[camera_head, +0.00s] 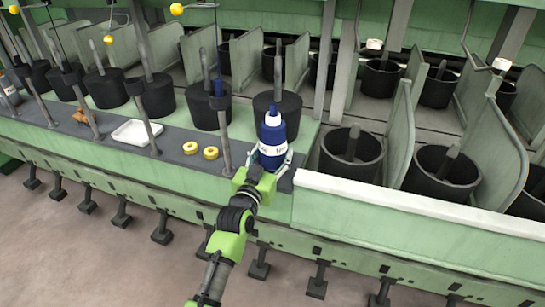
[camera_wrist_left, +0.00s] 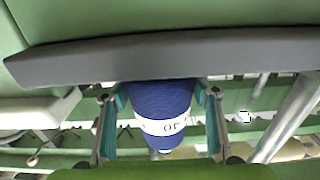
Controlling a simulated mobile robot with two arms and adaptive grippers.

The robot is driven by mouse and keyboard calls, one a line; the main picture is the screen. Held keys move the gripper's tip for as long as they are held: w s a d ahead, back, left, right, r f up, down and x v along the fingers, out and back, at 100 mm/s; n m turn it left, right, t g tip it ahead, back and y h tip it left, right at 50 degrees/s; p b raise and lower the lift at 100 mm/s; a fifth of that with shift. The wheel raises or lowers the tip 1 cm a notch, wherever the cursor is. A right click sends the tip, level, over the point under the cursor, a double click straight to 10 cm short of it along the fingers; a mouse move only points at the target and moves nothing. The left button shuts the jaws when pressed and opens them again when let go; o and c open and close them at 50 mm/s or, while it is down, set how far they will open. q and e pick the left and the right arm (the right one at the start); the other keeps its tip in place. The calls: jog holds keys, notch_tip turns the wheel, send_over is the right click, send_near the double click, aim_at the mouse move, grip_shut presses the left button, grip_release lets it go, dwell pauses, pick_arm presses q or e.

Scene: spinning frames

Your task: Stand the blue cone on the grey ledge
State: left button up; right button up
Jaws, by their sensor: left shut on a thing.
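My left gripper (camera_head: 270,160) is shut on the cone from the front, with a finger on each side. In the left wrist view the blue cone (camera_wrist_left: 160,97) sits between the gripper's two teal fingers (camera_wrist_left: 160,100). Its wide end is against the edge of the grey ledge (camera_wrist_left: 240,60) in the picture. I cannot tell whether its base touches the ledge. My right gripper is not in view.
Two yellow rings (camera_head: 200,150) and a white tray (camera_head: 137,132) lie on the ledge to the left. A thin post (camera_head: 225,150) stands close left of the cone. A black pot (camera_head: 290,105) is behind it. A pale raised rail (camera_head: 400,205) begins to the right.

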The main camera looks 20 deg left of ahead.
pick_arm(q)
jog(key=shift+f, duration=0.1)
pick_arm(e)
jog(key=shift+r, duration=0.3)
pick_arm(q)
jog(key=shift+f, duration=0.1)
jog(key=o, duration=1.5)
jog(key=shift+f, duration=0.15)
jog(key=shift+s, duration=0.15)
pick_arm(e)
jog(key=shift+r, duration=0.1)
